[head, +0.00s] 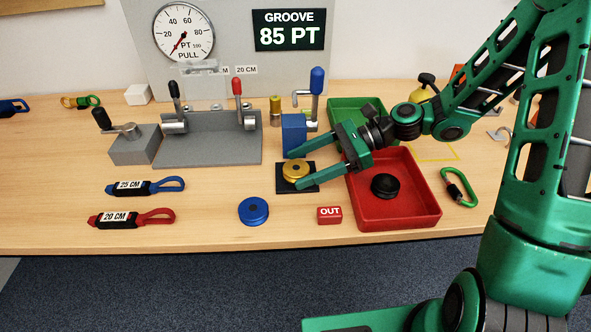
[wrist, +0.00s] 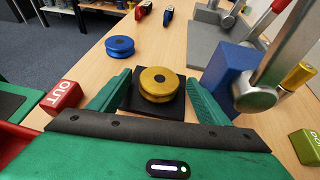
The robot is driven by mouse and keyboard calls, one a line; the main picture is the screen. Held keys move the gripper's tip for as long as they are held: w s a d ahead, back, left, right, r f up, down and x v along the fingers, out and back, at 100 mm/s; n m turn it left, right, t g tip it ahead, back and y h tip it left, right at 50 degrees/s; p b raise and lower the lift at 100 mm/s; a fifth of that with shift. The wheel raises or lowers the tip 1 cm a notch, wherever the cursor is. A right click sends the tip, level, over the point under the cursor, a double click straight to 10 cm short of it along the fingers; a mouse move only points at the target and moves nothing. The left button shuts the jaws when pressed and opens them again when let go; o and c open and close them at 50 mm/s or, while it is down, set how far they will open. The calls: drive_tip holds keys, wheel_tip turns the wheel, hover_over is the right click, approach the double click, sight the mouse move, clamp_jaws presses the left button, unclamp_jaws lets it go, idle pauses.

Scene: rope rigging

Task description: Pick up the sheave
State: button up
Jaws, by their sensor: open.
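A gold sheave (head: 295,171) sits on a small black square pad (head: 283,188) in front of a blue block. It also shows in the wrist view (wrist: 158,82), lying flat between my fingers. My gripper (head: 300,170) is open, with one finger on each side of the gold sheave and a gap on both sides. A blue sheave (head: 253,211) lies on the table in front, apart from the gripper; it also shows in the wrist view (wrist: 120,46). A black sheave-like disc (head: 384,186) lies in the red tray (head: 420,211).
The blue block (head: 294,136) with a blue-knobbed lever (head: 317,80) stands close behind the pad. A red OUT block (head: 329,215) is in front. A green tray (head: 345,108) is behind the red one. A display (head: 289,30) reads GROOVE 85 PT. Two rope loops (head: 135,217) lie at left.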

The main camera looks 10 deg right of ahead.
drive_tip(key=shift+c, duration=0.7)
drive_tip(key=c, duration=1.2)
drive_tip(key=shift+o, duration=0.2)
